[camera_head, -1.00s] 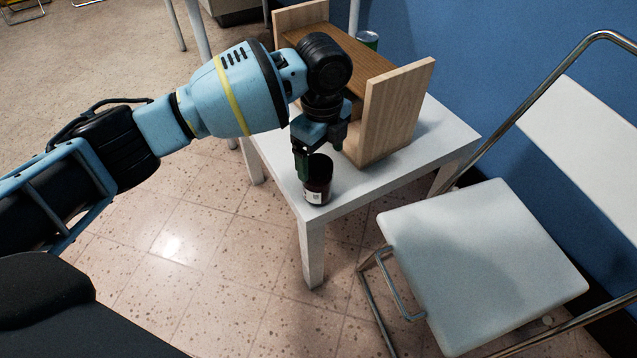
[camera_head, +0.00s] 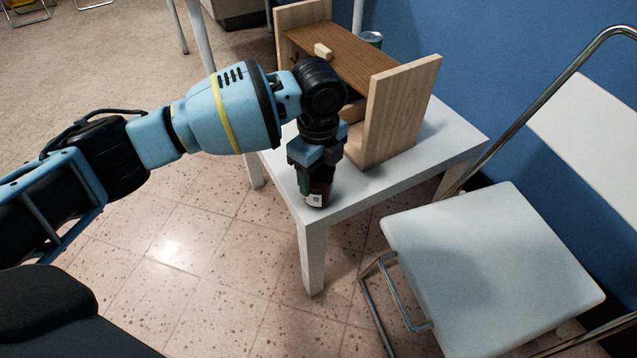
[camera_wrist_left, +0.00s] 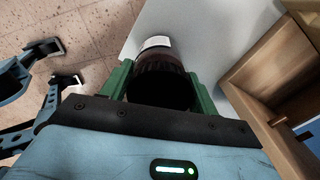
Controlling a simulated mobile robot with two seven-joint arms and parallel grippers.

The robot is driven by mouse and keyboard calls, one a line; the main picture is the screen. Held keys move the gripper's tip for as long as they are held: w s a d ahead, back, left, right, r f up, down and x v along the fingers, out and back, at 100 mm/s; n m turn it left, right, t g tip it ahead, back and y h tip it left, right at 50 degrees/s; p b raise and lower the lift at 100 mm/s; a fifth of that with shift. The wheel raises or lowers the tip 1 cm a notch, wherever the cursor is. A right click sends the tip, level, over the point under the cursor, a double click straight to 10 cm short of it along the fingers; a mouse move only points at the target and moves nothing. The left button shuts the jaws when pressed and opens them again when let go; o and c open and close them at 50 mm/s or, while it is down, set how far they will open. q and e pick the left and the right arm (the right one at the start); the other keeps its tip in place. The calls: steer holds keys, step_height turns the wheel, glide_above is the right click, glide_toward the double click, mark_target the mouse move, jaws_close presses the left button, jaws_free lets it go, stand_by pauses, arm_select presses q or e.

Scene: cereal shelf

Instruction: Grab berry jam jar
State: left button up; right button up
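The berry jam jar (camera_head: 317,195), dark with a pale label, stands upright near the front corner of the white table. My left gripper (camera_head: 316,180) points down over it from above. In the left wrist view, the jar's dark round top (camera_wrist_left: 160,88) lies between the two green fingers of my left gripper (camera_wrist_left: 160,92), one on each side. The fingers are close to the jar's sides; I cannot tell whether they press on it. The gripper hides much of the jar in the head view.
A wooden shelf unit (camera_head: 396,112) stands on the white table (camera_head: 430,150) just behind the gripper, with a small light block (camera_head: 323,50) on it. A white chair (camera_head: 490,255) stands at the right. The floor in front is clear.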

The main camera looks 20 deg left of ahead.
arm_select(q)
steer(key=c, duration=0.7)
steer(key=shift+r, duration=0.2)
arm_select(e)
steer(key=shift+s, duration=0.25)
